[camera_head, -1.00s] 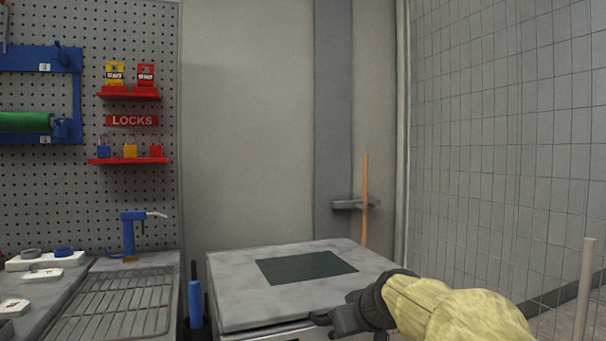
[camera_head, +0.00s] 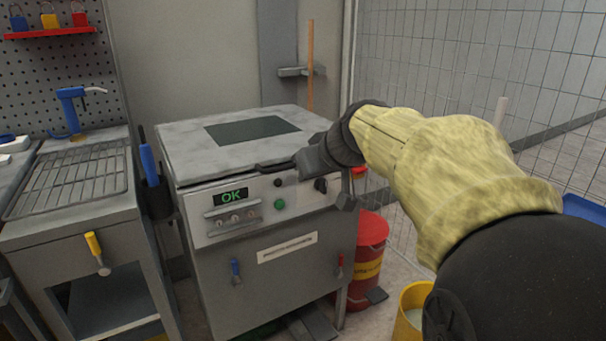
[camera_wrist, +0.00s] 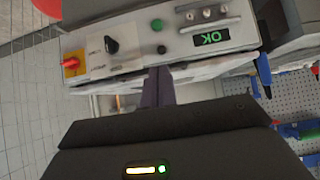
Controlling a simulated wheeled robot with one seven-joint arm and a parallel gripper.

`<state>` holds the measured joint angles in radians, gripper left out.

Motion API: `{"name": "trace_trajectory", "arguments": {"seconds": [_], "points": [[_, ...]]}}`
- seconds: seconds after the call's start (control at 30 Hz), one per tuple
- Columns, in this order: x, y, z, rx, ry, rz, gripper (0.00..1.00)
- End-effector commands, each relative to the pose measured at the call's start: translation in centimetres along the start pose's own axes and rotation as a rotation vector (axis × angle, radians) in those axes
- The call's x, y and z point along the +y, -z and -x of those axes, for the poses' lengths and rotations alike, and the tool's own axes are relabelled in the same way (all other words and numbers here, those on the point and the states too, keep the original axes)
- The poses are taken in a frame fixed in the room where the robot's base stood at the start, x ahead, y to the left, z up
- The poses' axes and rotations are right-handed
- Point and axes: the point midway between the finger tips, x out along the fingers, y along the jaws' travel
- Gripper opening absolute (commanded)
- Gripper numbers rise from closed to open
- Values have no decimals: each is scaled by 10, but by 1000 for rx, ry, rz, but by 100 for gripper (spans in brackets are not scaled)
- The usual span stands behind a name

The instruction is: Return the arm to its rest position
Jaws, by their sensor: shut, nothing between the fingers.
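My gripper (camera_head: 268,166) reaches in from the right in the head view, at the end of my arm in its yellow sleeve. It is in front of the upper right part of the grey machine (camera_head: 200,268), near the top edge of its control panel. Its fingers are shut and hold nothing. In the wrist view the shut fingers (camera_wrist: 158,88) point at the panel (camera_wrist: 130,42), which appears upside down with a green "OK" display, a green button and a black knob. I cannot tell whether the fingers touch the machine.
A red bin (camera_head: 368,245) and a yellow bucket (camera_head: 408,325) stand right of the machine, below my arm. A wire mesh fence (camera_head: 450,60) runs along the right. A grated bench (camera_head: 75,182) stands at the left. A wooden handle (camera_head: 310,65) leans behind.

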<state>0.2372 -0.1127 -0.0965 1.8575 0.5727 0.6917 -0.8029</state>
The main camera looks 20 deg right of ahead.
Motion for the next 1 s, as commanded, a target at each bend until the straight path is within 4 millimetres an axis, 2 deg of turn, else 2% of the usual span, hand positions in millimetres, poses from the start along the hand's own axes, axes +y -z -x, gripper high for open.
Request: {"name": "trace_trajectory", "arguments": {"seconds": [0.3,0.7,0.77,0.87,1.0], "points": [[0,-4,5,-1,3,2,0],[-2,-9,1,-17,4,-5,0],[-6,-18,-6,-44,5,-19,0],[-16,-47,-25,-125,3,-53,0],[-41,-112,-54,-286,-14,-107,0]]}}
